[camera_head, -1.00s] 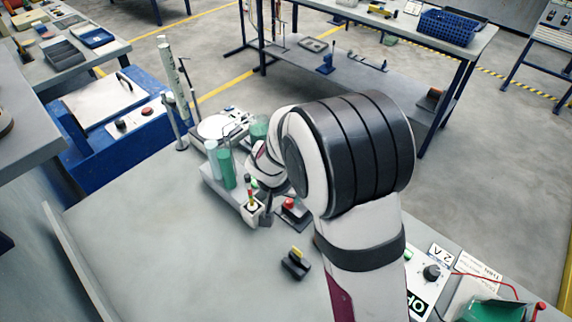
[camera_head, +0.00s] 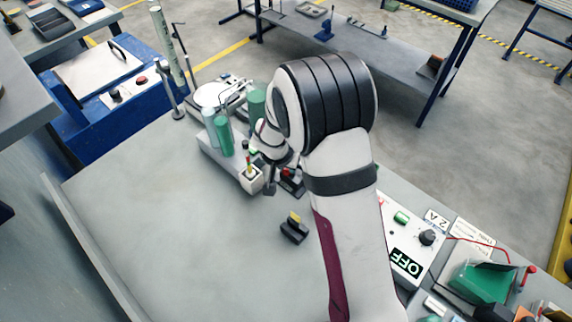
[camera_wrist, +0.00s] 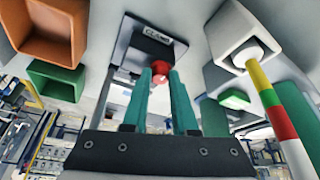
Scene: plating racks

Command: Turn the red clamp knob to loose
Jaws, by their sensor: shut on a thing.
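The red clamp knob (camera_wrist: 160,69) sits in front of a dark plate with a CLAMP label (camera_wrist: 158,35) in the wrist view. My gripper (camera_wrist: 160,78) has its two teal fingers on either side of the knob, shut on it. The knob's lower part and the marks for its setting cannot be made out. In the head view a small red knob (camera_head: 287,172) shows on a dark block beside my wrist; my arm hides most of the gripper there.
A white box with a striped stick (camera_head: 250,174) stands close left of the clamp. Green cylinders (camera_head: 224,135) stand behind it. A black block with a yellow top (camera_head: 294,228) lies in front. A panel marked OFF (camera_head: 405,262) is right of my arm. The left tabletop is clear.

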